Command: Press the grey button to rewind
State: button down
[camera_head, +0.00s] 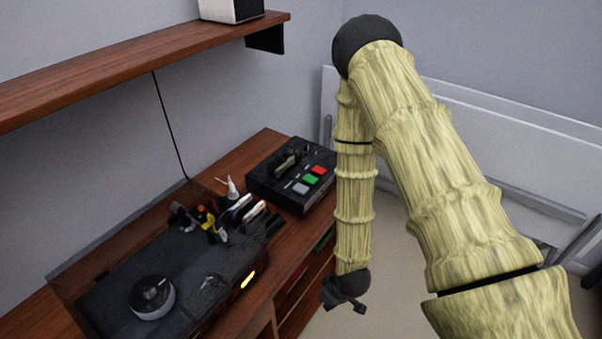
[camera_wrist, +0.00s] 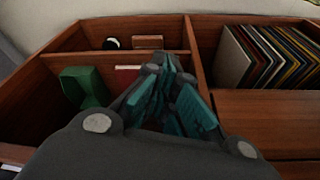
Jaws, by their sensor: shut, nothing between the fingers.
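The grey button (camera_head: 300,188) is on the front of a black device (camera_head: 285,197) at the far end of the wooden cabinet top. A green button (camera_head: 311,179) and a red button (camera_head: 319,170) sit in a row beside it. My gripper (camera_head: 345,307) hangs low, in front of the cabinet and below the device, apart from it. In the wrist view my gripper (camera_wrist: 165,62) is shut and empty, with open shelf compartments beyond its fingers. The buttons do not show in the wrist view.
A black tray (camera_head: 110,292) with a round dial and several small tools covers the nearer cabinet top. A wooden wall shelf (camera_head: 130,62) runs above. In the wrist view, compartments hold a green object (camera_wrist: 84,87) and a row of record sleeves (camera_wrist: 268,57).

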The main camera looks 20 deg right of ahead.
jog(key=w+r+n+t+y+p, duration=0.1)
jog(key=w+r+n+t+p, duration=0.35)
jog(key=w+r, duration=1.55)
notch_tip(320, 180, up, 10)
jog(key=r+n+p, duration=0.1)
jog(key=n+p, duration=0.1)
jog(key=n, duration=0.3)
send_over(298, 189)
jog(key=shift+f+t+y, duration=0.25)
jog(key=shift+t+y, duration=0.05)
jog(key=shift+t, duration=0.15)
jog(key=shift+f, duration=0.15)
jog(key=shift+f+b, duration=2.45)
jog(key=shift+f, duration=1.85)
jog(key=shift+f+b, duration=0.35)
jog(key=shift+f, duration=0.05)
